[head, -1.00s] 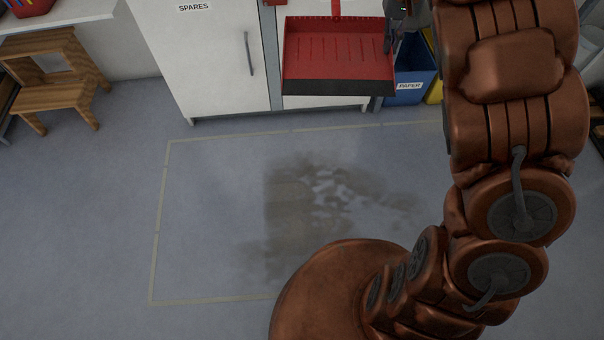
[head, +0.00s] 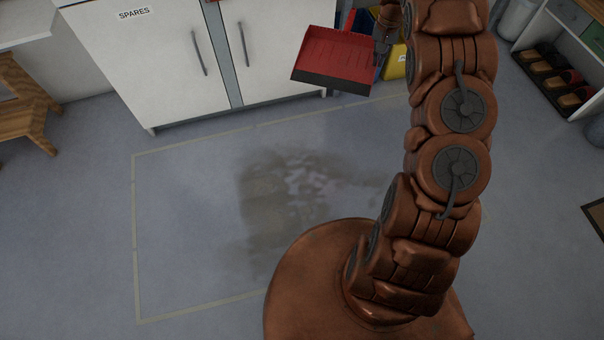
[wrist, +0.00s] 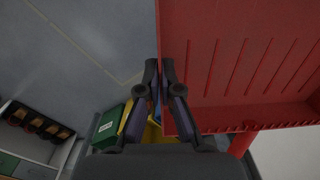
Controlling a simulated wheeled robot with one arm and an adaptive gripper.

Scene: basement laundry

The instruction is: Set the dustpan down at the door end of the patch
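The red dustpan (head: 335,57) with a dark front lip is held up in front of the cabinets, above the floor, at the top of the head view. Its red side wall and ridged pan (wrist: 245,60) fill the right of the wrist view. My gripper (wrist: 161,66) is shut on the dustpan's side wall; in the head view the gripper (head: 379,62) shows at the pan's right side. A dark, blotchy damp-looking patch (head: 285,185) lies on the floor inside a pale taped outline (head: 135,230). My arm and base hide its right and near parts. No door is recognizable.
White cabinets (head: 150,70) marked SPARES stand at the back. A yellow bin (head: 396,62) is behind the gripper. A shoe shelf (head: 555,75) stands at the right, and a dark mat (head: 597,215) lies at the right edge. The floor between is clear.

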